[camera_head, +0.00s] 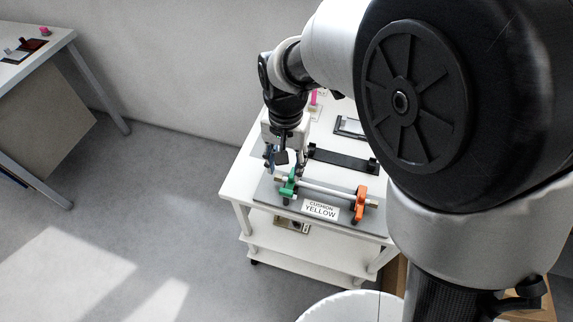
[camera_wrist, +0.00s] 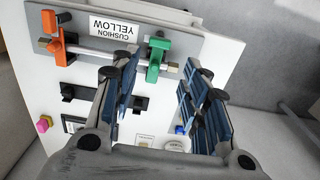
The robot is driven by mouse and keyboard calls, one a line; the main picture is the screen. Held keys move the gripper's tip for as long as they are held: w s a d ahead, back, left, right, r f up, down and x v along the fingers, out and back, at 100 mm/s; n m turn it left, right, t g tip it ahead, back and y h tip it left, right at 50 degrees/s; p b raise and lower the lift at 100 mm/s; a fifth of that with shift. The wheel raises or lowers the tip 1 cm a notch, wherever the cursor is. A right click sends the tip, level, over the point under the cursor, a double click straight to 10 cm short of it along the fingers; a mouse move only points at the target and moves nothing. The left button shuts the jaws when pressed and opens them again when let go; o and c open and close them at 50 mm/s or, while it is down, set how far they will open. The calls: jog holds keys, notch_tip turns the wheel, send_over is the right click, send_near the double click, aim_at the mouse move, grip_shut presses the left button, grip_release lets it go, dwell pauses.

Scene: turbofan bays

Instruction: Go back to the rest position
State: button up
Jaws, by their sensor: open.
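My gripper (camera_wrist: 158,98) is open, with its two blue-padded fingers apart and nothing seen between them. In the head view my gripper (camera_head: 284,160) hangs low over the left part of the white cart, close to a green clamp (camera_head: 288,186). The green clamp (camera_wrist: 157,58) also shows in the wrist view, just beyond the fingertips; I cannot tell whether they touch it. A metal rod (camera_head: 325,190) runs from the green clamp to an orange clamp (camera_head: 361,203).
The white cart (camera_head: 238,190) carries a grey plate with a "CUSHION YELLOW" label (camera_head: 320,209) and a black bracket (camera_head: 342,160). A white round bin (camera_head: 350,308) stands in front. A table (camera_head: 40,40) is at far left. The floor between is clear.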

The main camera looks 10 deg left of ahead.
dwell(0.4)
jog(key=s+d+r+t, duration=0.2)
jog(key=s+d+r, duration=0.2)
jog(key=d+r, duration=0.4)
jog(key=s+d+r+t, duration=0.1)
jog(key=s+d+r, duration=0.35)
jog(key=d, duration=0.65)
jog(key=s+d+r+n+t, duration=0.1)
jog(key=s+d, duration=0.3)
jog(key=s, duration=0.2)
jog(key=shift+s+d+r+t, duration=0.2)
jog(key=shift+d+t, duration=0.1)
jog(key=shift+d, duration=0.1)
jog(key=shift+c, duration=0.4)
